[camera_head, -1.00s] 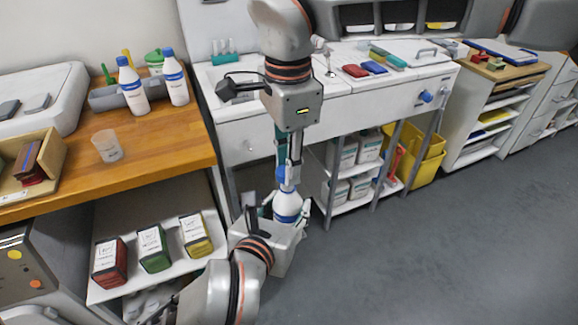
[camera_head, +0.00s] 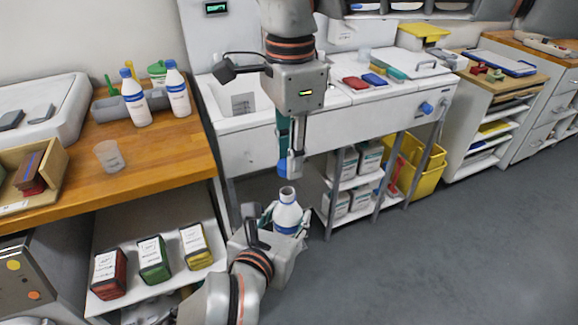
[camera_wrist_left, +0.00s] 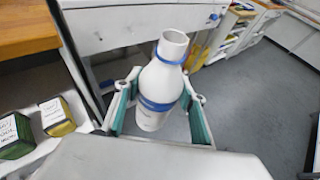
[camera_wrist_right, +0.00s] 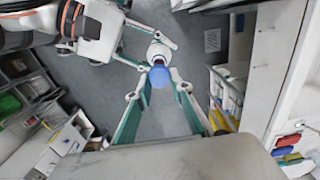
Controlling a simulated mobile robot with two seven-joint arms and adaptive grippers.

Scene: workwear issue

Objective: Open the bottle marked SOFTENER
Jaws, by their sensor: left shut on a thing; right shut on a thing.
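A white bottle with blue bands (camera_head: 287,213) stands upright, held in the air in front of the white counter. My left gripper (camera_head: 286,221) is shut around its body; the left wrist view shows the bottle (camera_wrist_left: 160,85) between both fingers, its white neck bare and uncapped. A blue cap (camera_head: 283,168) is in my right gripper (camera_head: 288,165), directly above the neck with a gap between. The right wrist view shows the cap (camera_wrist_right: 159,76) between the right fingertips, hiding part of the bottle. No name is readable on the held bottle.
Two similar capped bottles, one on the left (camera_head: 135,100) and one beside it (camera_head: 178,92), stand on the wooden worktop (camera_head: 165,152). A clear cup (camera_head: 109,156) is near its edge. Open grey floor (camera_head: 420,255) lies right of the bottle.

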